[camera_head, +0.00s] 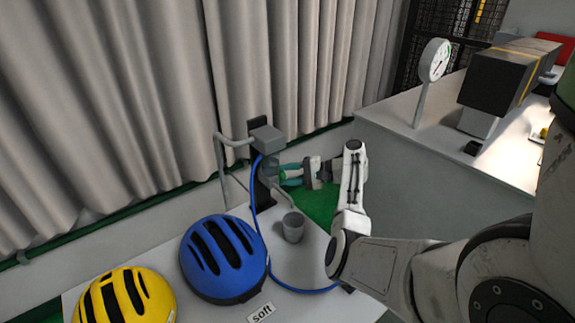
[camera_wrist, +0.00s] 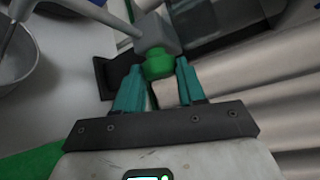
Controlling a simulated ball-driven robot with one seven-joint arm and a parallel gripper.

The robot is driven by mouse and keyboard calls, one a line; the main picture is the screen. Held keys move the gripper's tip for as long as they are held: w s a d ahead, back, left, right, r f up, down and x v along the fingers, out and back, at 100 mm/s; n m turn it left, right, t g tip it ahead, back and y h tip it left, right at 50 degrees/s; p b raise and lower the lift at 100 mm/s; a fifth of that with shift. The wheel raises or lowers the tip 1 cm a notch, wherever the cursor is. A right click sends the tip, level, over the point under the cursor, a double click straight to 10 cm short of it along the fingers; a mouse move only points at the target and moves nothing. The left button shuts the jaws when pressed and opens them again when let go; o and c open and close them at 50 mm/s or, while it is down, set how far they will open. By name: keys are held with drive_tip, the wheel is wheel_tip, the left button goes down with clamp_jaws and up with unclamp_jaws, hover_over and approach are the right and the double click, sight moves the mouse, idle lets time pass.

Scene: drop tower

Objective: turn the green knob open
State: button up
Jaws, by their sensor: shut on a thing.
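The green knob (camera_wrist: 158,64) sits on a grey block (camera_wrist: 157,34) in the wrist view. My gripper (camera_wrist: 157,78) has its two teal fingers on either side of the knob, shut on it at the fingertips. In the head view my gripper (camera_head: 289,174) reaches in from the right to the tap stand (camera_head: 262,180). Only a little of the green knob (camera_head: 283,176) shows there, partly hidden by the fingers. How far the knob is turned I cannot tell.
A grey cup (camera_head: 293,228) stands on the table below the tap. A blue hose (camera_head: 254,195) runs down to the table. A blue helmet (camera_head: 222,262), a yellow helmet (camera_head: 125,297) and a "soft" label (camera_head: 262,313) are at the front. A gauge (camera_head: 436,60) stands on the right-hand counter.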

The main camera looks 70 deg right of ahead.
drive_tip(key=m+g+p, duration=0.1)
drive_tip(key=g+p, duration=0.1)
drive_tip(key=r+m+g+p, duration=0.1)
drive_tip(key=m+g+p, duration=0.1)
drive_tip(key=shift+w+d+g+y+p, duration=0.2)
drive_tip(key=shift+g+y+p, duration=0.1)
drive_tip(key=shift+y+p, duration=0.1)
drive_tip(key=shift+w+d+m+g+y+b, duration=0.15)
drive_tip(key=shift+m+g+y+b, duration=0.65)
drive_tip(key=shift+m+g+b, duration=0.8)
drive_tip(key=shift+g+p, duration=0.3)
drive_tip(key=shift+g, duration=0.2)
drive_tip(key=o, duration=0.7)
drive_tip(key=shift+o, duration=0.2)
drive_tip(key=b+v, duration=0.1)
drive_tip(key=v, duration=0.9)
drive_tip(key=shift+s+d+r+b, duration=0.2)
drive_tip(key=shift+b, duration=0.15)
